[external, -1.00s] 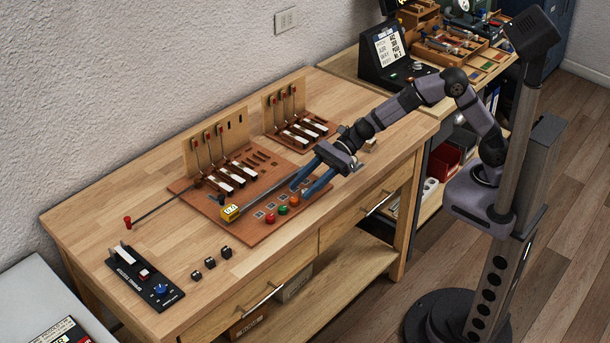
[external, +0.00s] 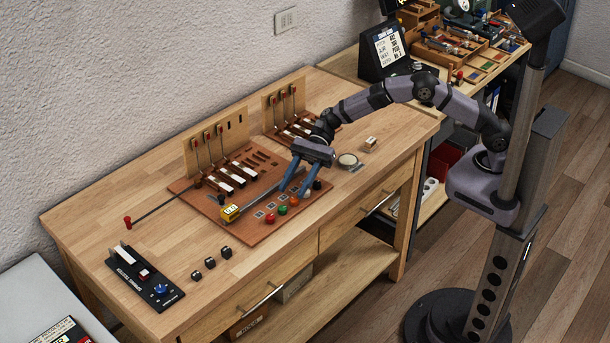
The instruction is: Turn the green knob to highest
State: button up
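The green knob (external: 282,210) sits on the reddish-brown board, in a row between a red knob (external: 270,218) and an orange knob (external: 294,201). My gripper (external: 291,194) points down over the front right of the board. Its two blue fingers are spread apart with nothing seen between them. The fingertips are close to the orange knob, up and to the right of the green knob in the picture. I cannot tell their exact height or whether they touch anything. The green knob's pointer and setting are too small to read.
Key-and-hammer models (external: 225,180) stand behind. A black knob (external: 317,185) is right of the fingers. A black panel with a blue knob (external: 161,290) and several black blocks (external: 210,263) lie left. The front bench strip is clear.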

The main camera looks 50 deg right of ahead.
aim_at(283, 207)
jog(key=shift+p+x, duration=0.8)
jog(key=shift+x, duration=2.2)
grip_shut()
